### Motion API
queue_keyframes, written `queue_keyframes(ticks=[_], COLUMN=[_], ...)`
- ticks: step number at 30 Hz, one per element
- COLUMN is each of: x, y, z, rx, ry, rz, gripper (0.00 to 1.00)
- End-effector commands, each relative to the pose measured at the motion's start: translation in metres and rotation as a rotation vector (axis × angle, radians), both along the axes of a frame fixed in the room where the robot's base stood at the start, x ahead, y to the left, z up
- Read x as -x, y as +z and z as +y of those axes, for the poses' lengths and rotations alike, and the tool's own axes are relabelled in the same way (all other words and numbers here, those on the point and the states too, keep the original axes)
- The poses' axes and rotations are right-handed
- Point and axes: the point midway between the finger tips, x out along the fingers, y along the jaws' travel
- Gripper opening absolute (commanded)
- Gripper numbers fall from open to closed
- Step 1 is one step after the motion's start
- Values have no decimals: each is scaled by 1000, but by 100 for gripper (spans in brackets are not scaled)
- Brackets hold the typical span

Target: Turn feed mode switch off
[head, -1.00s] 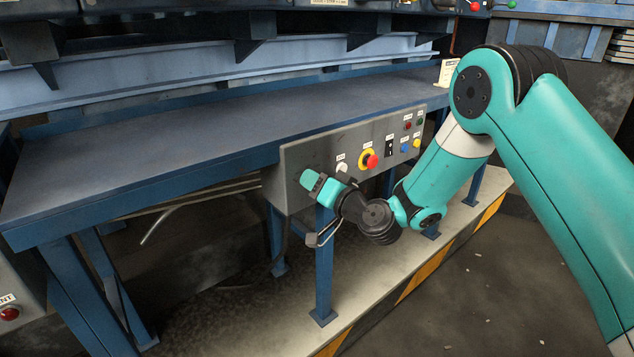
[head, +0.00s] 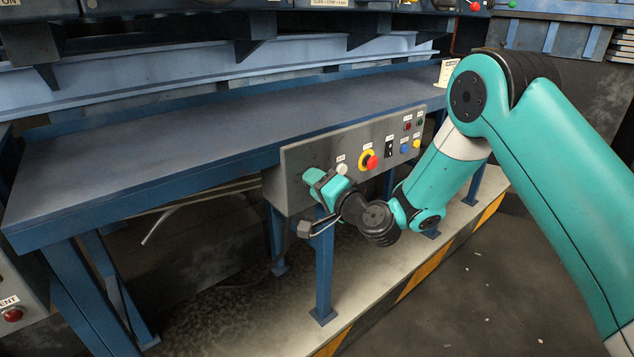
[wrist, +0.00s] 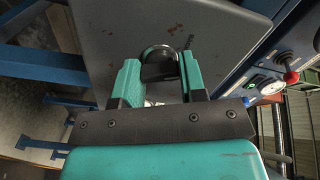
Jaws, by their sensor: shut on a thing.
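The grey control box (head: 300,160) hangs at the front edge of the blue bench. The knob sits against the grey panel face (wrist: 110,30). In the head view my gripper hides the knob. The labels are too small to read, so I cannot confirm that it is the feed mode switch.
Right of my gripper, the box carries a red-and-yellow stop button (head: 370,161), a black switch (head: 389,149) and several coloured buttons. A blue bench leg (head: 324,275) stands below. The bench top (head: 150,160) is clear.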

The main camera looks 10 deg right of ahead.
Motion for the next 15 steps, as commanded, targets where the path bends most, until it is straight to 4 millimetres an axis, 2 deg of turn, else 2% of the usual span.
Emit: queue_keyframes(ticks=[15], x=[0], y=[0], z=[-1], rx=[-289], ry=[-1], rz=[192], gripper=[15])
